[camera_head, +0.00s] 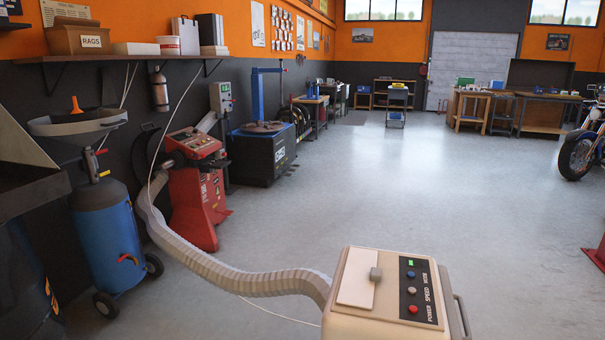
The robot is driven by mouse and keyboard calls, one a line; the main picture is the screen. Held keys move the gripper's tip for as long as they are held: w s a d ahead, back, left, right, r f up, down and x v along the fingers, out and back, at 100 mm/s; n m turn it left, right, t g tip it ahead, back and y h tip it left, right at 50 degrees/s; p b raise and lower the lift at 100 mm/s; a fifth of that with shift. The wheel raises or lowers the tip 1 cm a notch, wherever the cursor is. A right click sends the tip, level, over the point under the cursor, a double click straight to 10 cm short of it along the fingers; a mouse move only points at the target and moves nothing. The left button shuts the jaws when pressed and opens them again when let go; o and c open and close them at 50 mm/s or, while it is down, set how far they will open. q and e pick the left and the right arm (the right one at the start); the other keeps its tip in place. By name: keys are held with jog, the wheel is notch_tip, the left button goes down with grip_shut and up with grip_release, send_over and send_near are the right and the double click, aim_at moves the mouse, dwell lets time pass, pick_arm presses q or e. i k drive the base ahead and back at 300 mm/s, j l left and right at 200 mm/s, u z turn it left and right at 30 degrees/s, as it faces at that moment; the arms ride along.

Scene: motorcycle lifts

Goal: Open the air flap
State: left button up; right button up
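A beige machine (345,325) stands at the bottom centre. A pale rectangular panel (356,286), which looks like the air flap, lies flat on its top. A small grey knob (375,274) sits near the panel's right edge. To the right is a black control strip (429,284) marked POWER, SPEED and MODE, with blue, grey and red buttons and a lit green light. The machine's lower part is cut off by the picture edge. Neither of my grippers shows in this view.
A ribbed hose (232,277) runs from the machine's left side toward a red machine (198,190). A blue wheeled tank (107,232) stands at the left. A motorcycle (577,155) is at the right edge. The floor beyond the machine is clear.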

aim_at(360, 274)
jog(key=l, duration=2.05)
jog(key=k+z, duration=0.05)
jog(key=k, duration=0.05)
